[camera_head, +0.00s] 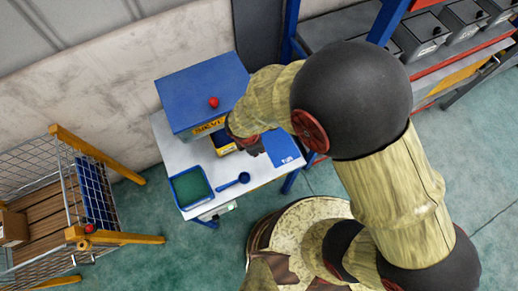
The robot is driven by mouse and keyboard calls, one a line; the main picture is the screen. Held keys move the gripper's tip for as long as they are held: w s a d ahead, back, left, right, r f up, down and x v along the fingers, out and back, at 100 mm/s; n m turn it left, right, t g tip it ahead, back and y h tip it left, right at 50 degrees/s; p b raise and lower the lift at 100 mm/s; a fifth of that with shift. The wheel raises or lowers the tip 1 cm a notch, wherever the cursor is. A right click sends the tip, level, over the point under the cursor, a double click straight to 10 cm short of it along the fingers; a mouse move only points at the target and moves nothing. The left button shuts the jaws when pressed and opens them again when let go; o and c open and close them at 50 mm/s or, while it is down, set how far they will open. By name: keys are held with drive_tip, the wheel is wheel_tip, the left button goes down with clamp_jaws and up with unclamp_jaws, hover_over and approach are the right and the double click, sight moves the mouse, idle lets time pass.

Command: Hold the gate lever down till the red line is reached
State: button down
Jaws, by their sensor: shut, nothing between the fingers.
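A blue box (200,88) with a red knob (213,102) on top and a yellow lettered label (208,127) on its front stands at the back of a white table (180,152). A small yellow and blue bin (221,143) sits below its front. My gripper (258,151) is shut and empty, just right of this bin, close to the box's front right corner. I cannot make out the gate lever; my wrist covers that corner. I cannot see a red line, and the bin's inside is too small to read.
A blue tray with a green inside (190,187) lies at the table's front left, with a blue scoop (234,181) beside it. A blue sheet (281,147) lies to the right. A wire cage cart (95,192) stands left, a shelf with grey bins (420,38) back right.

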drive_tip(key=s+r, duration=0.3)
drive_tip(key=r, duration=0.5)
drive_tip(key=shift+s+r+p, duration=0.15)
drive_tip(key=shift+s+p, duration=0.05)
drive_tip(key=shift+p, duration=0.25)
drive_tip(key=d+r+m+t+b, duration=0.2)
drive_tip(key=d+r+m+b, duration=0.4)
drive_tip(key=d+m, duration=0.5)
drive_tip(key=s+d+r+m+t+y+b, duration=0.1)
drive_tip(key=d+r+m+t+b, duration=0.1)
drive_tip(key=d+r+m+b, duration=0.4)
drive_tip(key=d+r+m, duration=0.4)
drive_tip(key=d+m, duration=0.1)
drive_tip(key=m, duration=0.2)
drive_tip(key=shift+d+r+y+b, duration=0.3)
drive_tip(key=shift+d+r+b, duration=0.05)
drive_tip(key=shift+s, duration=0.1)
